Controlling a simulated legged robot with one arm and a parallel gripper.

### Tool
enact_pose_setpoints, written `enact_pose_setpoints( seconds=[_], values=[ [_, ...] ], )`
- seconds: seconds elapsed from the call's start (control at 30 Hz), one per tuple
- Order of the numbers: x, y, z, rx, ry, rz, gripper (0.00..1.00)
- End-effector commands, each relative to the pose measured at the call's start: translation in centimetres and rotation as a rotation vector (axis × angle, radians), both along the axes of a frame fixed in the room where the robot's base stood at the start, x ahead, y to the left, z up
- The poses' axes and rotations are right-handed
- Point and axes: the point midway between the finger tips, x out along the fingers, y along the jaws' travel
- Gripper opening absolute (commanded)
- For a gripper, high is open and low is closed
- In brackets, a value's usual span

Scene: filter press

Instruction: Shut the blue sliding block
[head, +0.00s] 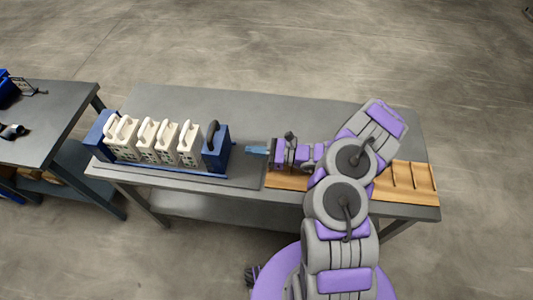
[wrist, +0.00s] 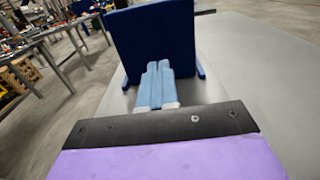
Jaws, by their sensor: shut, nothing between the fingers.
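The blue sliding block (head: 216,148) stands upright at the right end of the filter press, with a dark handle on top. A row of white plates (head: 158,141) with handles stands to its left, with a small gap before the block. A second blue end block (head: 99,133) closes the left end. My gripper (head: 256,150) is shut and empty, pointing left at the block's right face. In the wrist view the blue block (wrist: 153,38) fills the upper middle, and the light blue fingers (wrist: 157,72) point at it. I cannot tell whether they touch it.
The press sits on a grey table (head: 270,113). A wooden tray (head: 408,184) with compartments lies at the right, partly hidden behind my arm. Another table (head: 45,115) with dark items stands at the left. The table's back part is clear.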

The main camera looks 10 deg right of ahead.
Motion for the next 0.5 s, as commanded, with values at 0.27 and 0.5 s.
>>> enact_pose_setpoints(
  seconds=[0.27, 0.5],
  values=[
    [1.4, 4.5, -0.1, 0.004, 0.001, 0.005, 0.0],
    [2.0, 5.8, 0.0, 0.004, 0.001, 0.002, 0.0]
  ],
)
